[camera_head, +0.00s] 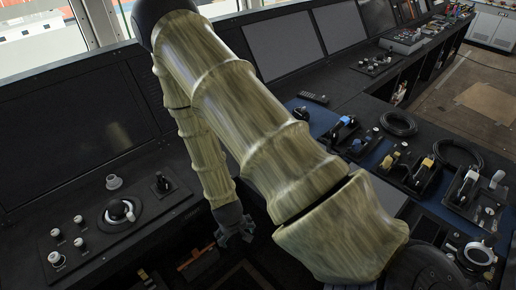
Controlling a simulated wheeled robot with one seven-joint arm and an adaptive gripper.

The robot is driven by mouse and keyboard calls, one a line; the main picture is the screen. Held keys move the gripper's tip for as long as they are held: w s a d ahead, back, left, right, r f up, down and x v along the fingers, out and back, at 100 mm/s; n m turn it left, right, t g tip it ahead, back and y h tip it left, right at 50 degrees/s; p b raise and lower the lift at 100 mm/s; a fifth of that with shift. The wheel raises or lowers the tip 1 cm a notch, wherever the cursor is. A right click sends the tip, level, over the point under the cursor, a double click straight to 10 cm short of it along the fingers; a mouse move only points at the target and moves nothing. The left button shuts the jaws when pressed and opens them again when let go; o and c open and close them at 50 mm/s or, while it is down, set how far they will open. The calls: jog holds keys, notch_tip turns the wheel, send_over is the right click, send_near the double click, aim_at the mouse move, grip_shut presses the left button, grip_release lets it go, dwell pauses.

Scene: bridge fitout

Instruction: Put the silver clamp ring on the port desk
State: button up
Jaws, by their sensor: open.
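My gripper (236,232) is small and dark in the view, at the end of my arm, low in the gap between the left console and the right desk. It is open, and I see nothing held in it. A silver-grey ring (480,253) lies at the lower right on the dark desk, well away from my gripper; it looks like the clamp ring, but I cannot be sure. Which surface is the port desk I cannot tell; a dark console (75,262) with knobs and a round dial stands at the left. My arm hides the middle of the scene.
Two black rings (398,123) (458,153) lie on the right desk among levers with blue and yellow parts. A black remote-like object (313,98) lies near the large screens (284,46). An orange-brown item (198,258) is low below my gripper. Open floor (490,100) shows at the upper right.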

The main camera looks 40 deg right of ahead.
jog(key=s+a+f+n+g+y, duration=0.1)
jog(key=s+a+f, duration=0.1)
jog(key=s, duration=0.7)
jog(key=s+a+f+n+y, duration=0.1)
jog(key=s+a+f, duration=0.2)
jog(key=s, duration=0.7)
jog(key=shift+s+a+f+g, duration=0.3)
jog(key=shift+a+g, duration=0.1)
jog(key=shift+a, duration=0.55)
